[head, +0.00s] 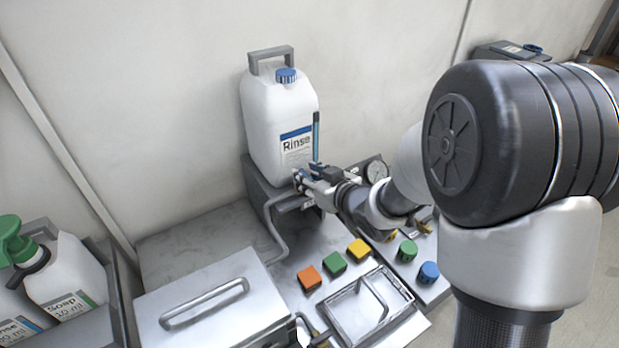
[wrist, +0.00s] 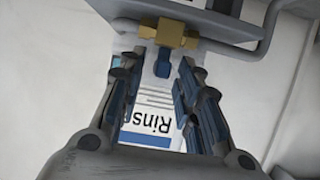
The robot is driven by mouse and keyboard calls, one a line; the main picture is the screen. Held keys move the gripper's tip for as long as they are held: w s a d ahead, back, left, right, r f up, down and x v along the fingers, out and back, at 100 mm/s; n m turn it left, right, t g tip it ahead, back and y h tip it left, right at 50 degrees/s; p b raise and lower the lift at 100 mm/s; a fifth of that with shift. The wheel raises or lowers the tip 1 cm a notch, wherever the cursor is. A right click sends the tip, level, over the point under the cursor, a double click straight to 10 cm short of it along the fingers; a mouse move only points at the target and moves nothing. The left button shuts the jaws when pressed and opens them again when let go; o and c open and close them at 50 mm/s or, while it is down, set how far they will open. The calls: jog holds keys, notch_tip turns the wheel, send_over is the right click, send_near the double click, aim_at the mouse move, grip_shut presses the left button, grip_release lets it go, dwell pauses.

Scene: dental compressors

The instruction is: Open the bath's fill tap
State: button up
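The fill tap shows in the wrist view as a brass body (wrist: 166,33) with a short blue lever (wrist: 163,63), joined to a grey pipe (wrist: 225,47). My gripper (wrist: 157,66) is open, with one finger on each side of the blue lever. I cannot tell whether either finger touches it. In the head view my gripper (head: 304,180) is in front of the foot of the white Rinse jug (head: 275,115) and hides the tap. A bent grey pipe (head: 272,222) runs down below it. The metal bath (head: 215,315) has a lid with a bar handle.
Orange (head: 309,278), green (head: 334,262) and yellow (head: 358,249) blocks lie near a handled metal basket (head: 350,312). A round gauge (head: 376,170) is right of my gripper. Soap bottles (head: 62,270) stand at the left. The metal top behind the bath (head: 185,230) is clear.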

jog(key=shift+c, duration=0.3)
grip_shut()
